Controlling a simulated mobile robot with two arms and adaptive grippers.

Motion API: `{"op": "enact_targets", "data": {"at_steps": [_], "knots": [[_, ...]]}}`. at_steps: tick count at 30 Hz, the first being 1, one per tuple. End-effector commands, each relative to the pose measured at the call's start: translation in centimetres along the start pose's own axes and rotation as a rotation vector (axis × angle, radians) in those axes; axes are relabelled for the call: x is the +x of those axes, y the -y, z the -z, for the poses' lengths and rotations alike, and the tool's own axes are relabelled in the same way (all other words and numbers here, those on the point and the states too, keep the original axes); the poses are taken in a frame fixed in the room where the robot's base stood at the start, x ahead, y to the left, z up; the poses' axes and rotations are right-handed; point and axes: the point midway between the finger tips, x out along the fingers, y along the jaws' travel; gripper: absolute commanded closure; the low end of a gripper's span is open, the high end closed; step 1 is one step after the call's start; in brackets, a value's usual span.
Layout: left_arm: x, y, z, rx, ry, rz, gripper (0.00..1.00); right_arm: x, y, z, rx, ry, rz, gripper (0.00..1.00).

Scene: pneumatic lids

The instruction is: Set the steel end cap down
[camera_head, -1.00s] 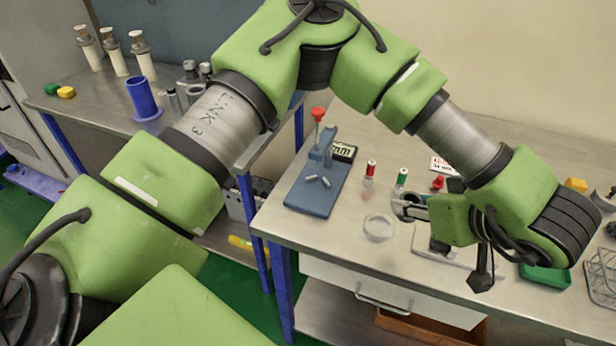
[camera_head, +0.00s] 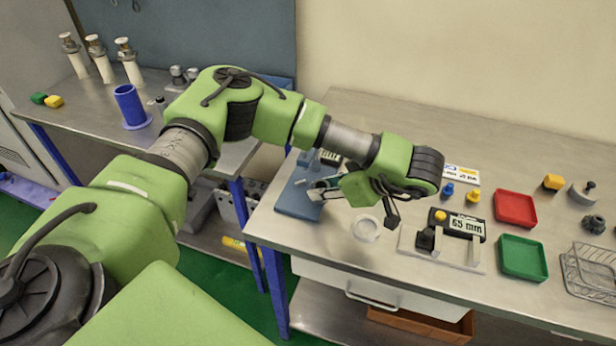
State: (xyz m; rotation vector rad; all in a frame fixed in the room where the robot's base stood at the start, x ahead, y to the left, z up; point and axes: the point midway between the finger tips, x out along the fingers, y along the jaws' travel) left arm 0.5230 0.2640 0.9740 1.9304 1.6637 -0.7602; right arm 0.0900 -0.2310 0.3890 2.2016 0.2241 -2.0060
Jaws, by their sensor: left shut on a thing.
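My left gripper (camera_head: 322,188) reaches across the bench from the left, with its fingers pointing left. It is shut on the steel end cap (camera_head: 316,193), a small grey piece mostly hidden by the fingers. The cap is over the front right part of the blue base plate (camera_head: 287,207); I cannot tell whether it touches the plate. My wrist and arm cover part of the blue fixture. A clear round dish (camera_head: 366,229) lies on the bench just right of and below the gripper. My right gripper is not in view.
A gauge marked 65 mm (camera_head: 467,226) stands on a pale stand to the right. A red tray (camera_head: 516,193), a green tray (camera_head: 523,276) and a wire basket (camera_head: 590,272) lie farther right. A blue cylinder (camera_head: 130,104) stands on the left bench.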

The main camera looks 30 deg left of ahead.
Motion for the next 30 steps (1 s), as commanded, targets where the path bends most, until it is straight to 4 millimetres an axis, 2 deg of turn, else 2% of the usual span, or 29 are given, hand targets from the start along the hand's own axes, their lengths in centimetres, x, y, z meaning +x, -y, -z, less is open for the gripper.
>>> {"op": "enact_targets", "data": {"at_steps": [5,12,15,23,24,25,30], "knots": [[0.9,0.0,1.2,-0.001,-0.001,0.0,1.0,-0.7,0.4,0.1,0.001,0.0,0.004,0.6],[3.9,0.0,4.1,0.0,-0.002,0.001,1.0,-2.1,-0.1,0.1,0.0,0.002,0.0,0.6],[4.5,0.0,2.8,0.004,-0.001,-0.001,1.0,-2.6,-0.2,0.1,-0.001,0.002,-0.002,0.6],[4.9,0.1,2.1,0.008,0.005,0.0,1.0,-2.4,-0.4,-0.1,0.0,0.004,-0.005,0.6],[5.0,0.1,2.1,0.008,0.005,0.001,0.66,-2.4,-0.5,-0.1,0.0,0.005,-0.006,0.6],[5.0,0.1,2.1,0.007,0.005,0.0,0.58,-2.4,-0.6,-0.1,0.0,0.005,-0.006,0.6],[4.9,0.0,2.3,0.004,0.003,-0.001,0.57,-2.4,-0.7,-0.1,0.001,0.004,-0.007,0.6]]}}
